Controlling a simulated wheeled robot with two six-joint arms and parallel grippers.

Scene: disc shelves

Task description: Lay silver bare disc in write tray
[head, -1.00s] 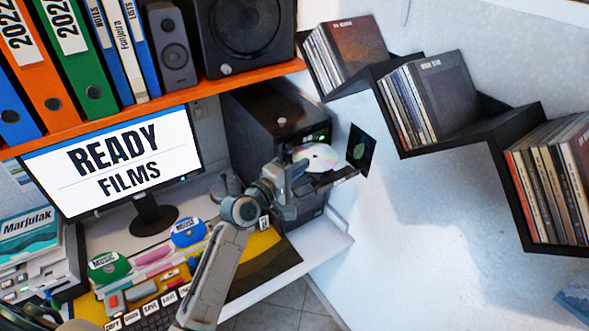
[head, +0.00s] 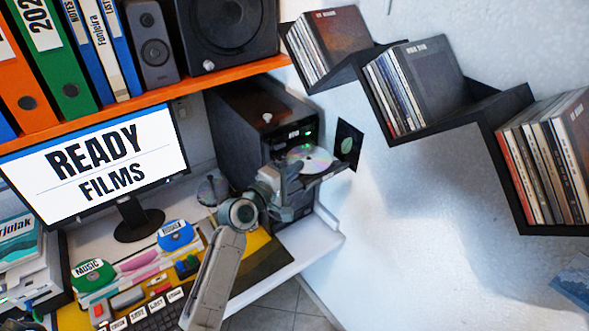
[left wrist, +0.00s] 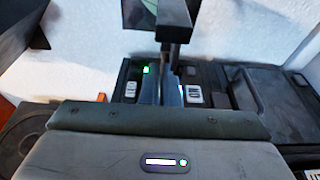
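The silver bare disc (head: 310,158) lies nearly flat over the write tray (head: 327,172), which sticks out of the front of the black computer tower (head: 245,125). I cannot tell whether disc and tray touch. My left gripper (head: 290,172) is at the disc's near left edge and appears shut on it; the fingers hide part of that edge. In the left wrist view the dark fingertips (left wrist: 172,28) stand in front of the tower, and the disc is not clear. My right gripper is not in view.
A black picture card (head: 348,143) is close to the tray's right end. The monitor (head: 95,165) and an orange shelf (head: 150,103) are on the left. A stepped black shelf (head: 440,125) with cases hangs at right.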

